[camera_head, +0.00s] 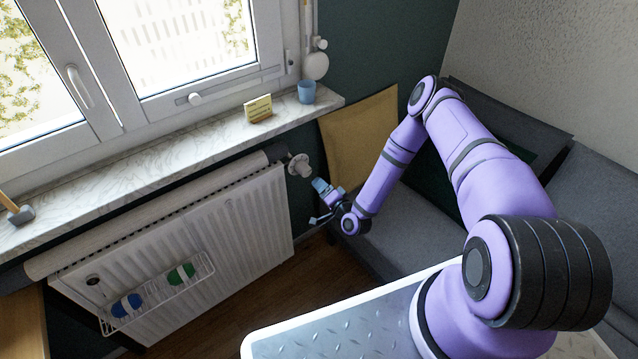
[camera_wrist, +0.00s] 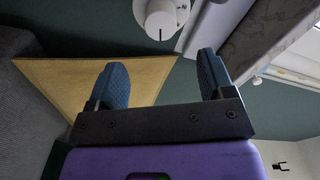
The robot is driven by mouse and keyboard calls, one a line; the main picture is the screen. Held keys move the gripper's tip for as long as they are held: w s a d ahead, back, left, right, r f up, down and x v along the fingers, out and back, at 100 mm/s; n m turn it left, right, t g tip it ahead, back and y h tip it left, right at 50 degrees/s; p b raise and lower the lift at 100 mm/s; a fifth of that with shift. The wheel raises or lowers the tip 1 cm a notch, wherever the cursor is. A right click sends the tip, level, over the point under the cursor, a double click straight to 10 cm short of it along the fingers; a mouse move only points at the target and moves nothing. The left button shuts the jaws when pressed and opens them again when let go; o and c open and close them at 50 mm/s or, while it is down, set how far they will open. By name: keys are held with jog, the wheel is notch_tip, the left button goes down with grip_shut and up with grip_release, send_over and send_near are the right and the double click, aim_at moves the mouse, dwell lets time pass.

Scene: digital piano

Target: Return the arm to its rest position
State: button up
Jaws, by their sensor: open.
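My purple arm reaches from the lower right up and over to the radiator's right end in the head view. My gripper (camera_head: 322,201) is near the white radiator valve knob (camera_head: 299,165), a little below and to the right of it. In the wrist view my gripper (camera_wrist: 164,80) has its two blue fingers wide apart with nothing between them. The valve knob (camera_wrist: 160,17) shows beyond the fingertips at the top, apart from them.
A white radiator (camera_head: 190,240) stands under a marble sill (camera_head: 170,148) holding a blue cup (camera_head: 306,92) and a yellow card (camera_head: 258,108). A rack (camera_head: 165,295) hangs on the radiator. A grey sofa (camera_head: 400,228) with a tan cushion (camera_head: 365,140) lies behind my arm.

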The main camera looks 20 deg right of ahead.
jog(key=w+d+r+n+g, duration=0.1)
jog(key=w+r+n+g, duration=0.25)
jog(key=r, duration=0.65)
jog(key=w+d+r+n+g, duration=0.2)
jog(key=w+r+n, duration=0.2)
jog(key=r, duration=0.6)
jog(key=s+d+r+n+g+h, duration=0.1)
jog(key=s+r+h, duration=0.15)
jog(key=r, duration=0.85)
jog(key=s+d+r+n+g+h, duration=0.1)
jog(key=s+r, duration=0.2)
jog(key=r, duration=0.8)
jog(key=s+r+g+h, duration=0.2)
jog(key=s+r+h, duration=0.1)
jog(key=s+r, duration=1.35)
jog(key=s+a+r+g+y, duration=0.1)
jog(key=s+r+g, duration=0.1)
jog(key=s, duration=2.1)
